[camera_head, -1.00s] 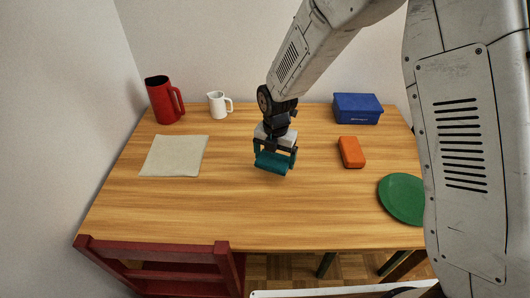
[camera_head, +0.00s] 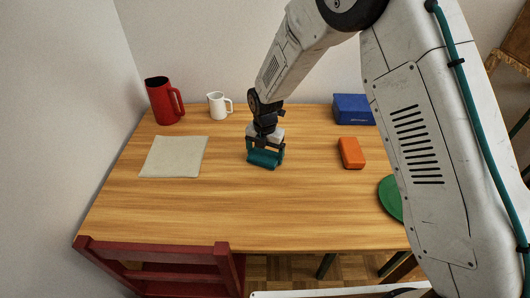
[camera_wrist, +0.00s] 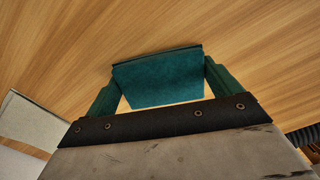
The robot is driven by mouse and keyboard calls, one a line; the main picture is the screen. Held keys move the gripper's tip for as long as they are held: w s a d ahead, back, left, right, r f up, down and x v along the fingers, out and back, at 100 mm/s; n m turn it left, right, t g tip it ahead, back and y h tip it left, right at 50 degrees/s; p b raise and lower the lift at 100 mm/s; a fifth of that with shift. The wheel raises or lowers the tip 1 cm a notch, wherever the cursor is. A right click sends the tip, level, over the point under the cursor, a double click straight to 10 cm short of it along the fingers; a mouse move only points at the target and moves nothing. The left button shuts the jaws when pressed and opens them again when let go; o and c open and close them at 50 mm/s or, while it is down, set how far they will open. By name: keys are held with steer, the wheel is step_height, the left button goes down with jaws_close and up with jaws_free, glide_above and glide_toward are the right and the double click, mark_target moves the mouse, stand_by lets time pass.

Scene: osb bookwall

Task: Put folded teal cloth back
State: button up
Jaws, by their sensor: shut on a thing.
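The folded teal cloth (camera_head: 264,158) is held between the fingers of my gripper (camera_head: 265,153), over the middle of the wooden table. In the wrist view the cloth (camera_wrist: 158,78) spans the gap between the two green fingers of my gripper (camera_wrist: 160,85). My gripper is shut on it. The cloth is close to the table top; I cannot tell whether it touches. A flat beige cloth (camera_head: 174,157) lies on the table to the left of my gripper, and its edge shows in the wrist view (camera_wrist: 32,122).
A red pitcher (camera_head: 160,102) and a white jug (camera_head: 217,106) stand at the back left. A blue box (camera_head: 352,109), an orange block (camera_head: 351,153) and a green plate (camera_head: 390,198), partly hidden by my arm, are at right. A red chair (camera_head: 160,262) is at the front. The table's front middle is clear.

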mark_target(265, 154)
steer(key=o, duration=0.9)
steer(key=shift+f, duration=0.15)
steer(key=shift+c, duration=0.2)
step_height(265, 154, up, 12)
steer(key=shift+r, duration=0.2)
steer(key=s+d+r+m, duration=1.5)
steer(key=d+r, duration=0.2)
steer(key=r, duration=0.1)
steer(key=s+d+m, duration=0.4)
steer(key=s+m, duration=0.4)
steer(key=s, duration=0.2)
steer(key=s+d+r+m+t, duration=0.1)
steer(key=s+d+m, duration=0.3)
steer(key=s+m, duration=0.4)
steer(key=s, duration=0.2)
steer(key=shift+s+r, duration=0.2)
steer(key=shift+s, duration=0.2)
